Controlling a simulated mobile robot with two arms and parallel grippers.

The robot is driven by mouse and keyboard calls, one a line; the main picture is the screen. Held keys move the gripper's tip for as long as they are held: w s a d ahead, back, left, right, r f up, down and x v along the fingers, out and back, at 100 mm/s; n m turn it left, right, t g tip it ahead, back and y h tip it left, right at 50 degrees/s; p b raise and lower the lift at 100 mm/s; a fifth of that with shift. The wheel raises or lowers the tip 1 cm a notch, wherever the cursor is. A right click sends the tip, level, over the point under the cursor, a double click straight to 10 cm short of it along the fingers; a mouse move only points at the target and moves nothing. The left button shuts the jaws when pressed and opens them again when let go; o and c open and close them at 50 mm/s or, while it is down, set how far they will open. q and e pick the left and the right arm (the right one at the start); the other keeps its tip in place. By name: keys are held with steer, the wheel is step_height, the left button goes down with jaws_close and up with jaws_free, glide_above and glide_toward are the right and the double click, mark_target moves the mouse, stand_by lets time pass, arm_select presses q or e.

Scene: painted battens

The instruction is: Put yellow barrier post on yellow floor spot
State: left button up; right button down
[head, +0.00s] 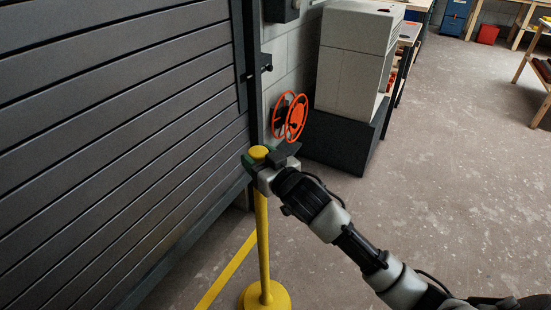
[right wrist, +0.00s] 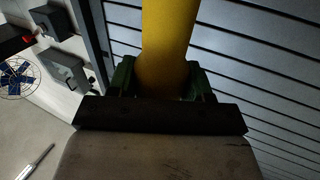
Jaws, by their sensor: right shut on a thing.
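The yellow barrier post (head: 263,240) is upright in the head view, with a round yellow base (head: 264,298) cut by the bottom edge. My right gripper (head: 261,160) is shut on the post just below its rounded top. In the right wrist view the post (right wrist: 166,42) passes between the green fingertips of the same gripper (right wrist: 163,80). I cannot tell whether the base touches the floor. No yellow floor spot shows in either view. My left gripper is not in view.
A dark slatted shutter (head: 110,120) stands close on the left. A yellow floor line (head: 226,272) runs beside the post. An orange reel (head: 290,117) and a grey cabinet (head: 352,60) on a dark base are behind. The concrete floor (head: 440,170) to the right is open.

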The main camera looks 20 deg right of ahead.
steer(key=shift+w+a+f, duration=0.15)
steer(key=shift+w+a, duration=0.15)
steer(key=shift+w, duration=0.25)
step_height(320, 180, down, 4)
steer(key=shift+r+b, duration=0.2)
steer(key=shift+b, duration=0.35)
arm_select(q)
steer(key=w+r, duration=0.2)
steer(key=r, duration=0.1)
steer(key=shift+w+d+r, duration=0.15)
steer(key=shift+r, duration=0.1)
arm_select(e)
steer(key=shift+f, duration=0.2)
steer(key=shift+c, duration=2.3)
jaws_free()
steer(key=shift+s+f, duration=0.1)
steer(key=shift+f, duration=0.15)
steer(key=shift+r, duration=0.1)
